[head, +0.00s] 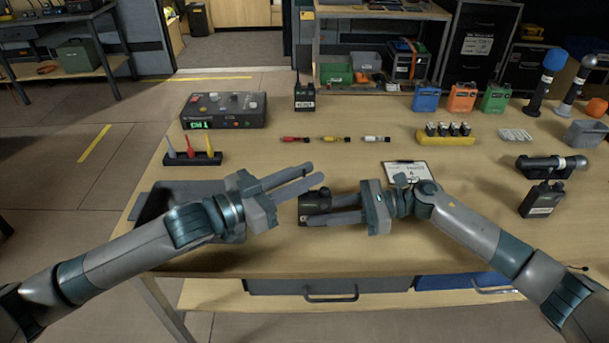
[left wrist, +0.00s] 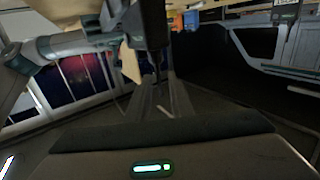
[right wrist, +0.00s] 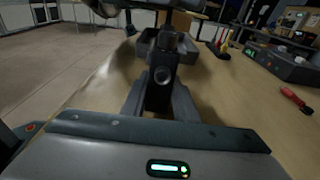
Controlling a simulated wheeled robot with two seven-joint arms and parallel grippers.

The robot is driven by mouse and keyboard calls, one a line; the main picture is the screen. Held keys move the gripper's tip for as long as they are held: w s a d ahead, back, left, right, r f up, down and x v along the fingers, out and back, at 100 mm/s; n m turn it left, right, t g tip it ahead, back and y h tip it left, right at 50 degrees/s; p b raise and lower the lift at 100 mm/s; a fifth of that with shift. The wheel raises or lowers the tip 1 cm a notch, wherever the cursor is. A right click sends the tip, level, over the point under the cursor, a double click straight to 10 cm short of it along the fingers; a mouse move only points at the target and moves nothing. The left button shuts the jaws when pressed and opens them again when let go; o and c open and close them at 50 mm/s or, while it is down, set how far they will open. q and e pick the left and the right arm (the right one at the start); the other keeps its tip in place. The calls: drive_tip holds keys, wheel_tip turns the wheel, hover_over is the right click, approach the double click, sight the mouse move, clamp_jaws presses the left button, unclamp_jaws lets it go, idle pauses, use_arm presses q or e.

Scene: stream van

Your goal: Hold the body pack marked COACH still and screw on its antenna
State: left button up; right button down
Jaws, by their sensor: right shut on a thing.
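My right gripper (head: 335,208) is shut on a dark body pack (head: 312,203) above the front of the table. The pack also shows between its fingers in the right wrist view (right wrist: 162,85), with a round end facing the camera. I cannot read its marking. My left gripper (head: 300,181) is just above and left of the pack, fingers apart and pointing right. A thin dark shape shows between its fingers in the left wrist view; I cannot tell what it is. A black rack (head: 193,158) holds several upright coloured sticks, possibly antennas.
A dark tray (head: 150,205) lies under my left arm. A clipboard (head: 400,168) lies behind my right gripper.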

idle(0.4)
use_arm(q)
drive_tip(key=shift+d, duration=0.15)
drive_tip(key=shift+s+n+t+y, duration=0.1)
drive_tip(key=shift+n+t+y, duration=0.8)
drive_tip(key=shift+t, duration=0.3)
drive_tip(key=shift+n+t+y, duration=0.9)
drive_tip(key=shift+t+y, duration=0.3)
drive_tip(key=shift+y, duration=0.1)
clamp_jaws()
drive_tip(key=shift+h, duration=0.3)
